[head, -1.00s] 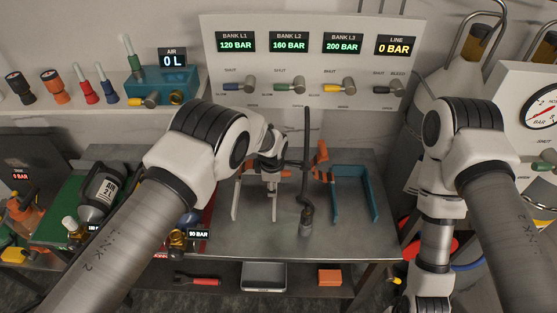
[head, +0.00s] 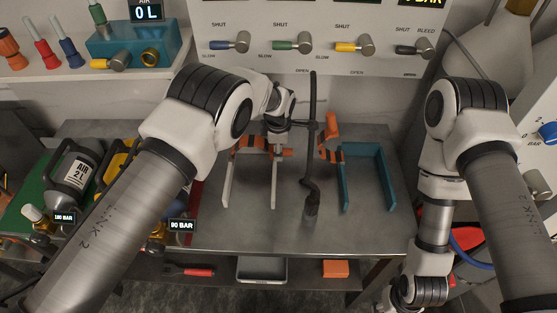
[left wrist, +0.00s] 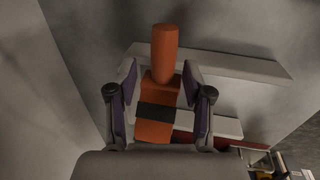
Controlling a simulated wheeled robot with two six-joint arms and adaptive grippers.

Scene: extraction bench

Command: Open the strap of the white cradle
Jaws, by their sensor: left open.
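The white cradle (head: 226,186) stands on the bench, left of the teal one, with its two pale arms pointing toward me. Its orange strap (head: 250,144) shows at the back, partly hidden by my left arm. My left gripper (head: 277,150) is over the right part of this cradle. In the left wrist view, my left gripper (left wrist: 160,92) is open, with its fingers on either side of the orange strap (left wrist: 155,128) and its upright orange tab (left wrist: 165,52). A dark band crosses the strap. Whether the fingers touch it is unclear. My right gripper is out of view.
A black hose (head: 311,130) rises from the bench between the white cradle and the teal cradle (head: 391,180), which has an orange strap piece (head: 331,125) standing up. Valve handles line the panel behind. Cylinders (head: 75,172) lie at left. The bench front is clear.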

